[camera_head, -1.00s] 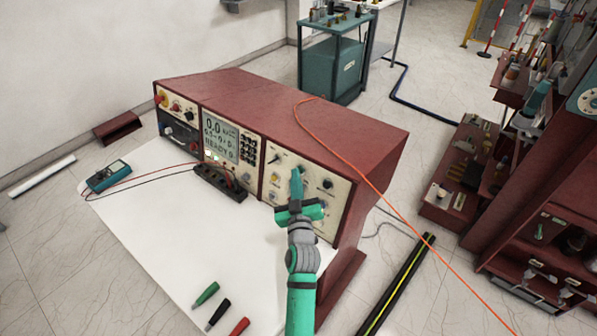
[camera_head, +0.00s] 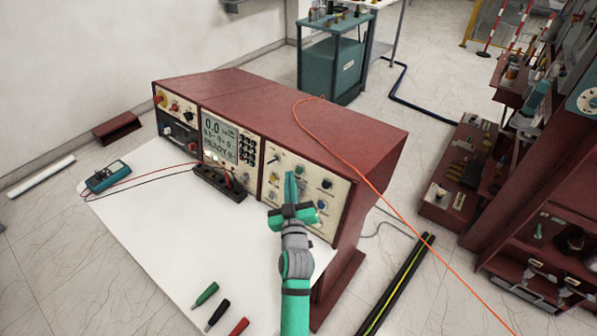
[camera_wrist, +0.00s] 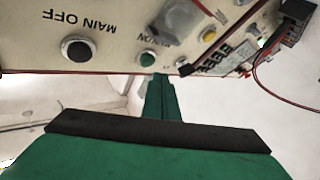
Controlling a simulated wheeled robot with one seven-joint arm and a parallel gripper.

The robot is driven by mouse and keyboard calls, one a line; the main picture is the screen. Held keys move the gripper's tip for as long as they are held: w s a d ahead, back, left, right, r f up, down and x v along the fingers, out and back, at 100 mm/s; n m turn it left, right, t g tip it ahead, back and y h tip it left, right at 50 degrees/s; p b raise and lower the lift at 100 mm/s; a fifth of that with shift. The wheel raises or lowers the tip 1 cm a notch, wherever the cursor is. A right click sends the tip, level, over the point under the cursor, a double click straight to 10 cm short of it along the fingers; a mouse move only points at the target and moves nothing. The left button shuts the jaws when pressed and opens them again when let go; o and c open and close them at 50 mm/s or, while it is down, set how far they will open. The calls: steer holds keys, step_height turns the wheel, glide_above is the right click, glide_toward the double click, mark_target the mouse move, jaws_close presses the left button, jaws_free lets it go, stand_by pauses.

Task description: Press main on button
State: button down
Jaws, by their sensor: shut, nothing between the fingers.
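The main on button is a round green button (camera_wrist: 147,58) on the cream panel, seen upside down in the wrist view, where its label is partly legible. It also shows in the head view (camera_head: 301,172) near the top of the right-hand panel. A black button (camera_wrist: 78,48) marked MAIN OFF is beside it, and shows in the head view too (camera_head: 327,184). My gripper (camera_head: 291,177) is shut and empty, its green fingers pointing at the panel just left of the green button. In the wrist view the fingertips (camera_wrist: 158,77) appear close to the button; I cannot tell whether they touch.
The red console (camera_head: 300,110) stands on a white table (camera_head: 150,220). A black terminal block (camera_head: 219,184) with leads sits before it. A blue multimeter (camera_head: 108,176) lies at left, with coloured probes (camera_head: 217,310) in front. An orange cable (camera_head: 370,185) crosses the console's right side.

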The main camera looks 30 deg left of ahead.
steer(key=s, duration=0.2)
steer(key=s+r, duration=0.1)
steer(key=s, duration=0.1)
steer(key=shift+s, duration=0.2)
steer(key=shift+w, duration=0.1)
stand_by(0.5)
